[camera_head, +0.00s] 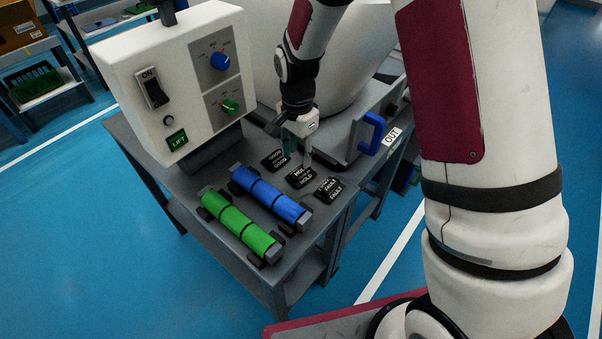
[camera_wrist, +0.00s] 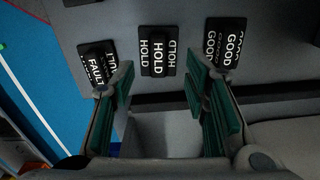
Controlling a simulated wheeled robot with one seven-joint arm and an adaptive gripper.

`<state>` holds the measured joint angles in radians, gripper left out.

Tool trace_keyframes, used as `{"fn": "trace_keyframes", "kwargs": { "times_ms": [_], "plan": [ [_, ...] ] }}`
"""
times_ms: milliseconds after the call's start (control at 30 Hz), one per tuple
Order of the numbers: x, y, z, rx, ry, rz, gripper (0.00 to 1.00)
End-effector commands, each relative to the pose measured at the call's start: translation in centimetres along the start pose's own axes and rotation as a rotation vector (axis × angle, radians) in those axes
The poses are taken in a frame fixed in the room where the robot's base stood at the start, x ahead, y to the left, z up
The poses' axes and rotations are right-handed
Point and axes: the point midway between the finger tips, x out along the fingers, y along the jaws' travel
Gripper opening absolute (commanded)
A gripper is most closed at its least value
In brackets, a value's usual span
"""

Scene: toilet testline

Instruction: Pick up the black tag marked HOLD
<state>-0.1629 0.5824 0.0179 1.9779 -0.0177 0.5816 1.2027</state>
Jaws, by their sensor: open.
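The black HOLD tag (camera_head: 301,177) lies on the grey bench between two similar black tags. In the wrist view the HOLD tag (camera_wrist: 158,58) shows near the top middle, its white lettering readable and a raised grip in its centre. My gripper (camera_head: 298,152) is above the bench, just behind the tags in the head view. Its green-padded fingers (camera_wrist: 162,88) are spread apart with nothing between them. In the wrist view the tag lies beyond the fingertips, between their lines. No contact with it is visible.
The GOOD tag (camera_head: 274,160) and FAULT tag (camera_head: 329,189) flank it closely. Green (camera_head: 238,225) and blue (camera_head: 270,197) cylinders rest in holders in front. A control box (camera_head: 178,80) stands left; a blue handle (camera_head: 373,134) by an OUT label is right. A white toilet bowl (camera_head: 335,55) is behind.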

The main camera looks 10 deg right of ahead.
Motion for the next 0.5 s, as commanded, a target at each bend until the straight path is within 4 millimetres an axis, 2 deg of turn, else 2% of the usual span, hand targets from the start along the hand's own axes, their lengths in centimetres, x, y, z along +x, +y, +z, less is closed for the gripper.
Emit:
{"fn": "trace_keyframes", "kwargs": {
  "times_ms": [267,500],
  "plan": [
    [2.0,0.1,-0.2,-0.001,-0.001,0.002,0.42],
    [5.4,0.3,-0.8,-0.001,-0.001,0.003,0.42]
  ]
}}
